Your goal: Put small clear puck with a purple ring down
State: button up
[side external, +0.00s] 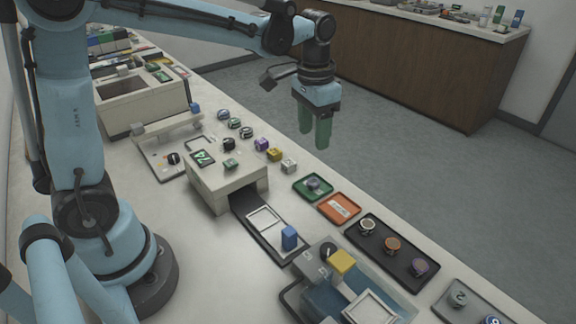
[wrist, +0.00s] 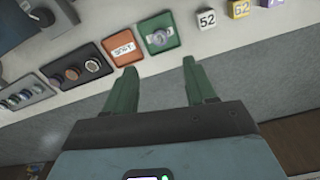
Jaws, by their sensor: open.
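A small clear puck with a purplish ring (side external: 313,183) sits on the green tray (side external: 300,190) near the bench's front edge. It also shows in the wrist view (wrist: 158,38), on the green tray (wrist: 170,18), just beyond my fingertips. My gripper (side external: 314,142) points down with its two green fingers apart and nothing between them. It is raised above the bench edge, clear of the puck. In the wrist view my gripper (wrist: 157,68) also shows an empty gap.
An orange tray with a label (side external: 340,208) lies right of the green tray. A black tray (side external: 379,257) holds several pucks. Small numbered cubes, including a white one (side external: 289,166), stand to the left. A beige press-like box (side external: 225,183) stands behind. Open floor lies beyond the bench edge.

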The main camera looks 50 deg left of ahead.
jog(key=s+a+n+t, duration=0.1)
jog(key=s+n+t, duration=0.1)
jog(key=s+t, duration=0.4)
jog(key=shift+s+a+t, duration=0.2)
jog(key=shift+s+t, duration=0.2)
jog(key=shift+s, duration=2.25)
